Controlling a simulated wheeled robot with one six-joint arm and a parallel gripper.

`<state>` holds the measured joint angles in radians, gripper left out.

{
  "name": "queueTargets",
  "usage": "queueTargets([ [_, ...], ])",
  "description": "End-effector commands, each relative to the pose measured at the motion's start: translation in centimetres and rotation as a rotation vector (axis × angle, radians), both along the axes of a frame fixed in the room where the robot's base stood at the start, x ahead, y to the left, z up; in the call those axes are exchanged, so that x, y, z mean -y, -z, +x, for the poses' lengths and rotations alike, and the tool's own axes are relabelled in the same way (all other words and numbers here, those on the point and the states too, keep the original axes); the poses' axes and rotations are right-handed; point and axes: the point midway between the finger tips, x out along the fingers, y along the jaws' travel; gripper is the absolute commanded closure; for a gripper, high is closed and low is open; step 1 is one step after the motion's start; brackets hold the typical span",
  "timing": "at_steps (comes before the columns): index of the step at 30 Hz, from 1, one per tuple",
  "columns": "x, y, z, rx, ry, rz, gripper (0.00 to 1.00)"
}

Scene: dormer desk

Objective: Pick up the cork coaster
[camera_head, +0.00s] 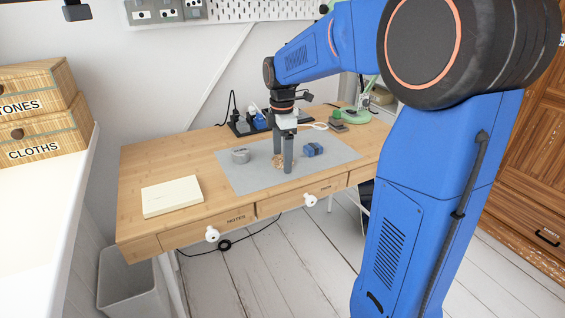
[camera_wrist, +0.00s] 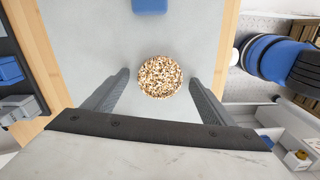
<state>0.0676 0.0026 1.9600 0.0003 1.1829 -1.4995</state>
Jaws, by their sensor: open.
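The cork coaster (camera_wrist: 160,77) is a small round speckled brown disc lying flat on the grey desk mat (camera_wrist: 90,30). In the head view the coaster (camera_head: 277,162) shows only in part, behind and between the fingers. My gripper (camera_head: 283,164) points down over it with its fingers apart. In the wrist view my gripper (camera_wrist: 160,80) has one finger on each side of the coaster, with gaps to it, and nothing is held. I cannot tell how far the fingertips are above the mat.
On the mat stand a blue block-like object (camera_head: 313,150) to the right of the gripper and a grey round object (camera_head: 240,156) to the left. A cream book (camera_head: 172,196) lies at the desk's left. A power strip (camera_head: 250,124) and a green lamp base (camera_head: 355,115) stand behind.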

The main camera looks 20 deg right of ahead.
Motion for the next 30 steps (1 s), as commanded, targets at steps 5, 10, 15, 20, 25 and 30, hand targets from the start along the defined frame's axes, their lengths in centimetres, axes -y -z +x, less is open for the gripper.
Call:
queueTargets([
  [5,0.0,0.0,0.0,0.0,0.0,0.0,0.25],
  [10,0.0,0.0,0.0,0.0,0.0,0.0,0.66],
  [15,0.0,0.0,0.0,0.0,0.0,0.0,0.67],
  [20,0.0,-0.3,0.0,0.001,0.0,0.0,0.67],
  [25,0.0,-2.3,0.1,0.003,0.0,0.0,0.67],
  [30,0.0,-5.5,0.0,0.004,0.0,-0.001,0.67],
])
